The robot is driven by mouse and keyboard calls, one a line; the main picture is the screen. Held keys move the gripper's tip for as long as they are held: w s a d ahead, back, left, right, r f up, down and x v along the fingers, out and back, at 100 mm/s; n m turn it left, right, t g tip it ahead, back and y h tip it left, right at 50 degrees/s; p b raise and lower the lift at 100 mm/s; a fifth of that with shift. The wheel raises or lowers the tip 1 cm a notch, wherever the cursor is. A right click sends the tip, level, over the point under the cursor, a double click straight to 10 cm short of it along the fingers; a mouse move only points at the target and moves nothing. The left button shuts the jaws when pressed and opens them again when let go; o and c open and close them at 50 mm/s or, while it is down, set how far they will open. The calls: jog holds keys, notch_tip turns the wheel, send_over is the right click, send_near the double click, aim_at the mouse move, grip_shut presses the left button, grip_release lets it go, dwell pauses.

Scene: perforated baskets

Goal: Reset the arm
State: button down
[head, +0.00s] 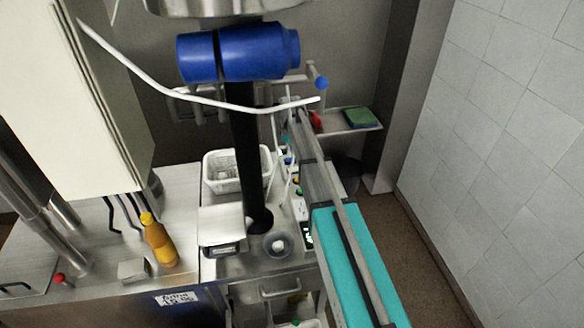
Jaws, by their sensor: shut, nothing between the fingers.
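My gripper cannot be made out in the head view. A blue cylindrical part (240,52) sits at the top centre, and a black tube (246,150) runs down from below it towards the worktop. I cannot tell whether these belong to my arm. A white perforated basket (222,186) stands on the worktop just left of the black tube, which hides part of its right side.
A yellow bottle (158,240) stands on the steel counter (185,205) at left. A small scale-like device (222,228) sits at the counter's right. A long teal-sided beam (345,265) runs along the right. A green item (361,117) lies on a back shelf. Floor shows at right.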

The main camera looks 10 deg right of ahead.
aim_at(307, 234)
dwell(0.5)
jog(key=shift+s+f, duration=0.1)
jog(key=shift+s, duration=0.15)
jog(key=s+f+m+b, duration=0.2)
jog(key=s, duration=0.7)
jog(key=s+f+m+b, duration=0.2)
jog(key=s, duration=0.8)
jog(key=s+f+m+b, duration=0.2)
jog(key=s, duration=0.7)
jog(key=shift+s+a, duration=0.35)
jog(key=shift+a, duration=0.05)
jog(key=shift+s, duration=0.1)
